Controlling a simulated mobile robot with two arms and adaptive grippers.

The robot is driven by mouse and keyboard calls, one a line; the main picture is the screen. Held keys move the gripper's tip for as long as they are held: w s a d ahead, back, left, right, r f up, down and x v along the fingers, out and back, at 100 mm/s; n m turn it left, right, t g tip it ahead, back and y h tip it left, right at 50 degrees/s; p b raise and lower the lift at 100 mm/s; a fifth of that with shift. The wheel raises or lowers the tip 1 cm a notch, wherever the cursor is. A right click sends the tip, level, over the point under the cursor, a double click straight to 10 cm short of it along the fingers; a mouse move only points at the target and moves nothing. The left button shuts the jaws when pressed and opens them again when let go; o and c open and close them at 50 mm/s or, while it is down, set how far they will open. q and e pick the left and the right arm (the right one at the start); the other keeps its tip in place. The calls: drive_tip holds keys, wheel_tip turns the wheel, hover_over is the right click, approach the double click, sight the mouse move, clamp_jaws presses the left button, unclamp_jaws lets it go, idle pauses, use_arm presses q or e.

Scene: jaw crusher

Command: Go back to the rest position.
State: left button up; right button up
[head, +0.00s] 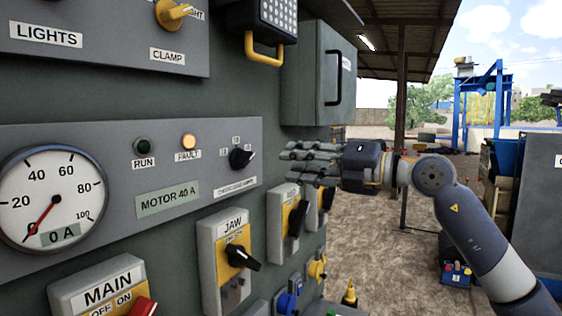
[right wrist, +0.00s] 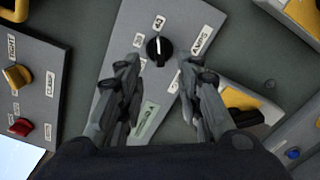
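My right gripper (head: 284,161) points left at the control panel, with its arm coming in from the right. In the right wrist view the two fingers of the gripper (right wrist: 158,72) stand apart with nothing between them; it is open. Beyond the fingertips is a black rotary knob (right wrist: 158,50) with a white mark on a grey plate. The same knob (head: 241,158) shows in the head view, left of the fingertips, with a visible gap. My left gripper is in neither view.
The panel carries a gauge (head: 50,199) reading near 0, a lit FAULT lamp (head: 188,141), a JAW switch (head: 208,260) and a red MAIN handle (head: 141,307). A grey box (head: 305,80) juts out above the gripper. Open ground (head: 375,245) lies right of the panel.

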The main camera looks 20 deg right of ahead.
drive_tip(key=shift+s+d, duration=0.15)
drive_tip(key=shift+s, duration=0.1)
idle(0.3)
